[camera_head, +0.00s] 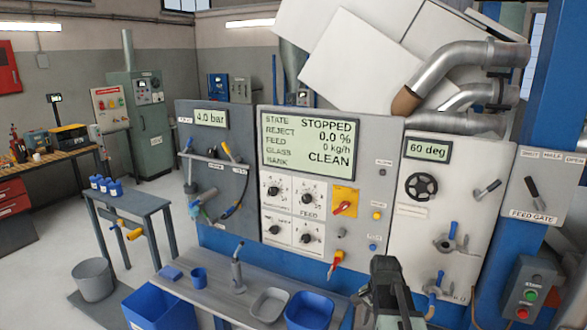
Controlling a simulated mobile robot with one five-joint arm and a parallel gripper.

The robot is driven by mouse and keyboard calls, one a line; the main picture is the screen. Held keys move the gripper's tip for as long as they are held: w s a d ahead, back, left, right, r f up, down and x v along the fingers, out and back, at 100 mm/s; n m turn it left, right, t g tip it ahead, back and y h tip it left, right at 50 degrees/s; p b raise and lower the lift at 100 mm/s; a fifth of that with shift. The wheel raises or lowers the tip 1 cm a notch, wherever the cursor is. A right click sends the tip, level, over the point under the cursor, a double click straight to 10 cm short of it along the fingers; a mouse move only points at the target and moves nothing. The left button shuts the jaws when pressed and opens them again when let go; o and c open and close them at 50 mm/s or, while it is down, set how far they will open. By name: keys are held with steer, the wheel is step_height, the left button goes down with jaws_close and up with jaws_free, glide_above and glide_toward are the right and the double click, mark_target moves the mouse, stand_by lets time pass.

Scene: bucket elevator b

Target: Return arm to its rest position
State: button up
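My gripper (388,278) is the dark form at the bottom, right of centre, in the head view. It stands in front of the lower part of the control panels and to the right of the blue tray. The rest of my arm is cut off by the bottom edge. I cannot tell whether the fingers are open or shut, and I see no object held in them.
The control panel (372,140) reads STOPPED and CLEAN. A grey bench (215,297) holds a metal tray (269,304), a blue tray (310,311) and a blue cup (199,278). A feed gate panel (540,195) is at right. Open floor lies at left.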

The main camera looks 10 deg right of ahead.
steer(key=s+a+f+n+b, duration=0.1)
steer(key=s+a+n, duration=0.2)
steer(key=a+n, duration=0.3)
steer(key=s+a+f+n+g+b, duration=0.1)
steer(key=s+a+f+n, duration=0.1)
steer(key=a+n, duration=0.4)
steer(key=shift+s+a+f, duration=0.3)
steer(key=shift+s+a, duration=0.2)
steer(key=shift+a, duration=0.7)
